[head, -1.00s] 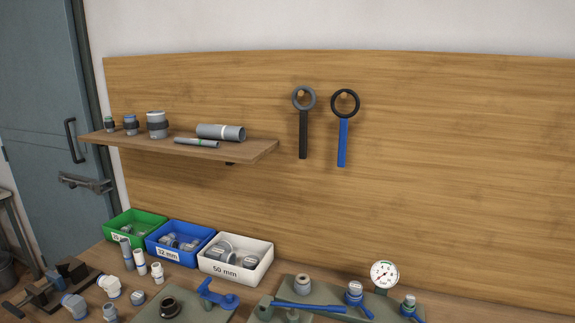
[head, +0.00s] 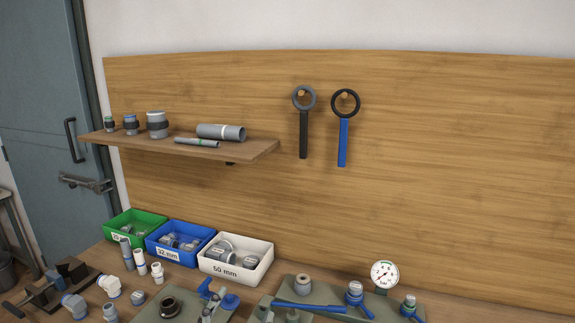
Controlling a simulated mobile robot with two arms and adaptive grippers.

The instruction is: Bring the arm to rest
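Neither of my grippers and no part of my arms can be made out in the head view. I cannot see whether either gripper is open, shut or holding anything. On the bench, a blue fitting (head: 229,301) sits at a grey-green plate at the bottom edge, with small grey parts beside it. A dark ring (head: 170,308) lies on the same plate. A long blue-handled tool (head: 308,307) lies across the plate to the right.
Green (head: 136,223), blue (head: 180,242) and white (head: 235,258) bins stand along the wall. A shelf (head: 262,149) holds pipe pieces. Two ring wrenches, black (head: 303,133) and blue-handled (head: 343,142), hang on the panel. A gauge (head: 384,273) stands at the right.

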